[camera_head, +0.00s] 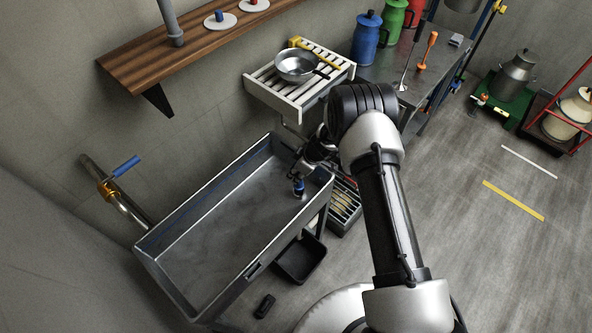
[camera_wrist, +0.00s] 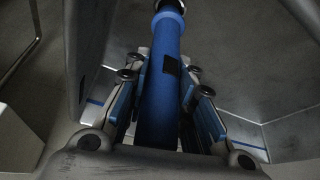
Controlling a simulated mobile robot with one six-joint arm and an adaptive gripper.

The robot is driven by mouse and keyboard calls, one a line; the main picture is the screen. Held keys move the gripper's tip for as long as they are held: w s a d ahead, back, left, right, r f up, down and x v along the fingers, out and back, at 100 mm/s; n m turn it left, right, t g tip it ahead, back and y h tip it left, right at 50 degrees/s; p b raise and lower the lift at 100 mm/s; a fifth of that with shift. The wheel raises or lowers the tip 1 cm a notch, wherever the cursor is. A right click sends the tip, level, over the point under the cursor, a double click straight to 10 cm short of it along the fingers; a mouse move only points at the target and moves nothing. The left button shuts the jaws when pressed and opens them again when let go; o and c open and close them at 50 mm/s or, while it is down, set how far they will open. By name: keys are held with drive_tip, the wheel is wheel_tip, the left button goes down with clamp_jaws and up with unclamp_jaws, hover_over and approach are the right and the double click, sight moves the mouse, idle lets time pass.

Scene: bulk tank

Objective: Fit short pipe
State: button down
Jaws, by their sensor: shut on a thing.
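My gripper (camera_head: 299,178) is shut on a blue tube (camera_head: 298,187) over the right end of the metal trough. In the wrist view, the tube (camera_wrist: 160,110) lies lengthwise between the two fingers of my gripper (camera_wrist: 165,80). It has a paler blue collar, a black far end and a small dark patch on its side. I cannot tell whether the tube is the short pipe. A grey upright pipe (camera_head: 171,25) stands on the wooden shelf, cut off by the top edge. The tube's lower end is too small to tell whether it touches the trough floor.
The metal trough (camera_head: 160,243) looks otherwise empty. A wall pipe with a brass valve and blue handle (camera_head: 125,166) is at its left. A slatted rack (camera_head: 262,90) holds a metal bowl (camera_head: 296,65). A black bin (camera_head: 299,262) stands below the trough.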

drive_tip(key=shift+f+b, duration=1.7)
drive_tip(key=shift+b, duration=0.4)
drive_tip(key=c, duration=1.3)
unclamp_jaws()
drive_tip(key=v, duration=1.2)
drive_tip(key=shift+d, duration=0.1)
